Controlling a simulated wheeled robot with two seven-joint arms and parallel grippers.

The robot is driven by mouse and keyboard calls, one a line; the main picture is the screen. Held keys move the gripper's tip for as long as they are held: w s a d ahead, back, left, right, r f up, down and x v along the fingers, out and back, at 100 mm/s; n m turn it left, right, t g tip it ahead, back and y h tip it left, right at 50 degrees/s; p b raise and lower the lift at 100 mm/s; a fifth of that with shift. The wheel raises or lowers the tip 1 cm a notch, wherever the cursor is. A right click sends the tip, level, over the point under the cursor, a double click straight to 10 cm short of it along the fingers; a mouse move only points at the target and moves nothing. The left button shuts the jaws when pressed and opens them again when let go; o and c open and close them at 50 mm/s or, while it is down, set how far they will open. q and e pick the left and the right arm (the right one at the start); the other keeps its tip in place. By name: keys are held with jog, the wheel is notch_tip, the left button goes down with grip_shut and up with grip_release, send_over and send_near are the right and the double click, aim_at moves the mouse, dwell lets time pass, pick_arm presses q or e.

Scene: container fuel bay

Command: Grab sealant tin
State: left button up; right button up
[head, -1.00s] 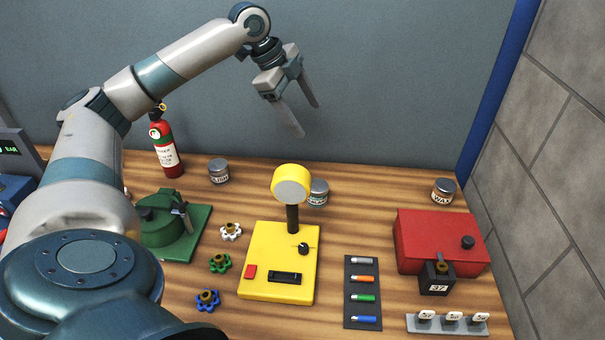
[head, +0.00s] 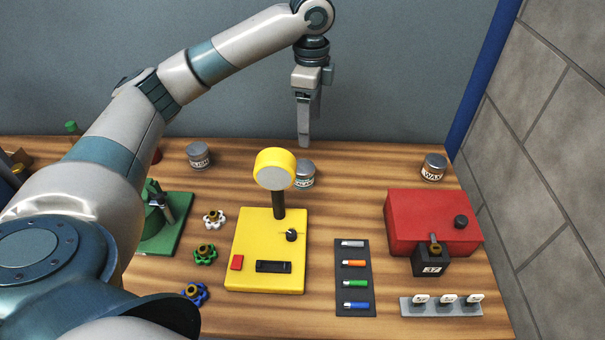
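Three small grey-lidded tins stand along the back of the wooden table. The middle tin (head: 305,175) has a teal-marked label that I cannot read, and the yellow device's round head partly covers its left side. The left tin (head: 199,155) has a label that seems to end in "LISH"; the right tin (head: 434,167) reads "WAX". My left gripper (head: 304,143) points straight down just behind or above the middle tin in the picture, apparently apart from it. Its fingers are seen edge-on and overlap, so their gap is hidden. My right gripper is out of view.
A yellow device (head: 268,250) with an upright post stands in front of the middle tin. A red box (head: 425,215) with a black padlock is at right. Several coloured pens lie on a dark strip (head: 354,304). Valve knobs and a green device (head: 170,232) are at left.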

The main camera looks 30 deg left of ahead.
aim_at(305, 167)
pick_arm(q)
notch_tip(305, 167, down, 11)
jog(key=p, duration=0.3)
jog(key=shift+a, duration=0.1)
jog(key=shift+f, duration=0.6)
jog(key=shift+p, duration=0.35)
jog(key=shift+a+f, duration=0.15)
jog(key=shift+f, duration=0.15)
jog(key=f+p, duration=0.1)
jog(key=f, duration=0.1)
jog(key=f+p, duration=0.1)
jog(key=shift+s+a+f, duration=0.1)
jog(key=shift+a+f, duration=0.3)
jog(key=shift+f, duration=0.4)
